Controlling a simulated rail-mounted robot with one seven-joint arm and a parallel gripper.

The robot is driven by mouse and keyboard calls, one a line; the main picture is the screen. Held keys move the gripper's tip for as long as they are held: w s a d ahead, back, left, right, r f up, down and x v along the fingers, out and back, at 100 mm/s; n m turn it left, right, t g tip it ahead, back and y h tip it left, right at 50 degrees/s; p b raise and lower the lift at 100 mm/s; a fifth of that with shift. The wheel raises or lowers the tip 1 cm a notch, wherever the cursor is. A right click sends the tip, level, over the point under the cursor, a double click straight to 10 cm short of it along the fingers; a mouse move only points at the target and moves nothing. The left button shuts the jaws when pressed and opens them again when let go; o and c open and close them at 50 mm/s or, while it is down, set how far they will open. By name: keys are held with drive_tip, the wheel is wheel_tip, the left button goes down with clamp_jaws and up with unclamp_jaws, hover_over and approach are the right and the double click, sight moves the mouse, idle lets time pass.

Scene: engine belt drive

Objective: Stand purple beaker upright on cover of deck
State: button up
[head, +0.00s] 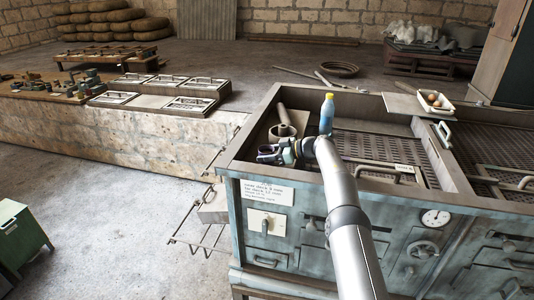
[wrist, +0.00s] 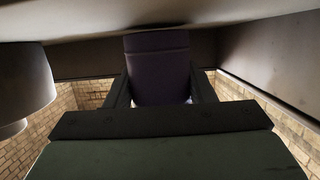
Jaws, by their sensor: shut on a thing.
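The purple beaker (wrist: 158,68) is between the two dark fingers of my gripper (wrist: 160,88) in the wrist view. The fingers are shut on it, and its upper end in that picture meets a shadowed edge. In the head view my gripper (head: 268,152) is low inside the left compartment of the teal machine deck, pointing left. The beaker is small and dark there, and its tilt is hard to tell. A perforated metal cover (head: 385,148) with a handle lies in the deck to the right of my gripper, partly behind my arm.
A blue and yellow bottle (head: 327,114) stands just behind my arm. An upright pipe (head: 283,117) rises behind my gripper. The deck's raised rim (head: 252,130) surrounds this area. A tray of eggs (head: 436,103) sits at the back right. A second perforated panel (head: 500,140) lies further right.

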drive_tip(key=shift+f, duration=0.2)
drive_tip(key=o, duration=1.2)
